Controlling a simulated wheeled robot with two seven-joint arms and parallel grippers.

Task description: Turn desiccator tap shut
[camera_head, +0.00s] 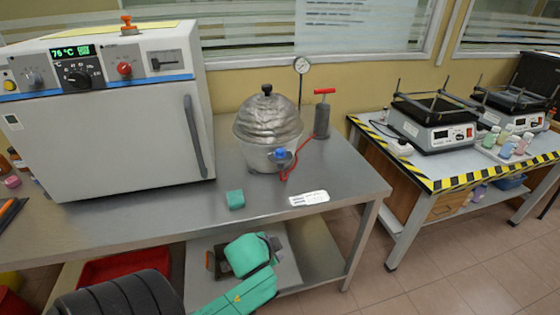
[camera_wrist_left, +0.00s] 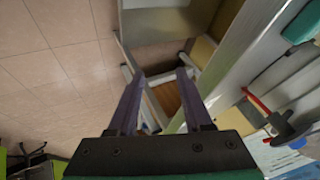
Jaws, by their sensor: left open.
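The desiccator (camera_head: 267,132) stands on the steel bench, a rounded vessel with a crinkled silvery cover and a black knob on top. Its blue tap (camera_head: 281,154) is at the lower front, with a red hose running to the right. I cannot tell the tap's position. My left arm comes in low in front of the bench, with its green wrist below the bench top's front edge. In the left wrist view my left gripper (camera_wrist_left: 160,76) is open and empty, its two fingers apart. It is well away from the tap. My right gripper is not in view.
An oven (camera_head: 110,130) reading 76 °C fills the bench's left. A pump (camera_head: 322,118) with red handle and a gauge (camera_head: 301,66) stand behind the desiccator. The bench's right front is clear.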

